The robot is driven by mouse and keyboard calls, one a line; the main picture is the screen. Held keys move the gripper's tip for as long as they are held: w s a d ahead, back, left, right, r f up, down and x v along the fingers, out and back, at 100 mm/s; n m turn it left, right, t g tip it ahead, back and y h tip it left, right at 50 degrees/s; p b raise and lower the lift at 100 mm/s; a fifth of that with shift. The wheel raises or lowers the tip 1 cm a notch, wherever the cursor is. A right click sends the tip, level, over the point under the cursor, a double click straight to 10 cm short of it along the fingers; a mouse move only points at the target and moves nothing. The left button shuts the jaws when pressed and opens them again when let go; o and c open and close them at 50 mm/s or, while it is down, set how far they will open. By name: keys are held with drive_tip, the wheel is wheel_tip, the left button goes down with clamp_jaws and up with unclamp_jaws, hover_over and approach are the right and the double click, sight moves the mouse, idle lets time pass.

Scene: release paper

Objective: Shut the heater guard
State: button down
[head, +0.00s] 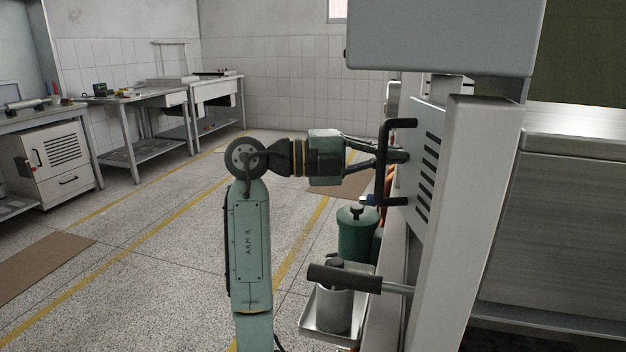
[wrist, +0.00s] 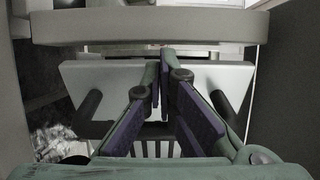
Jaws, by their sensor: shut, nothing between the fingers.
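The heater guard (head: 424,165) looks like a pale grey panel with a column of dark slots and a black bracket-shaped handle (head: 384,165). It hangs under the grey housing, partly hidden by the grey post. My gripper (head: 402,156) is shut and empty, pointing right at the panel. Its tips overlap the handle's middle and appear very close to the panel; I cannot tell whether they touch. In the wrist view the panel (wrist: 205,74) lies behind the shut fingers (wrist: 167,56), with dark handle legs on either side and slots below.
A grey upper housing (head: 445,38) and a slanted post (head: 472,200) stand close on the right. Below my gripper are a green canister (head: 357,238), a black-gripped lever (head: 345,279) and a metal cup (head: 333,308) in a tray. The floor at left is open; benches line the far wall.

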drive_tip(key=shift+w+d+b, duration=0.15)
drive_tip(key=shift+d+b, duration=0.15)
drive_tip(key=shift+d, duration=1.15)
drive_tip(key=shift+a, duration=0.1)
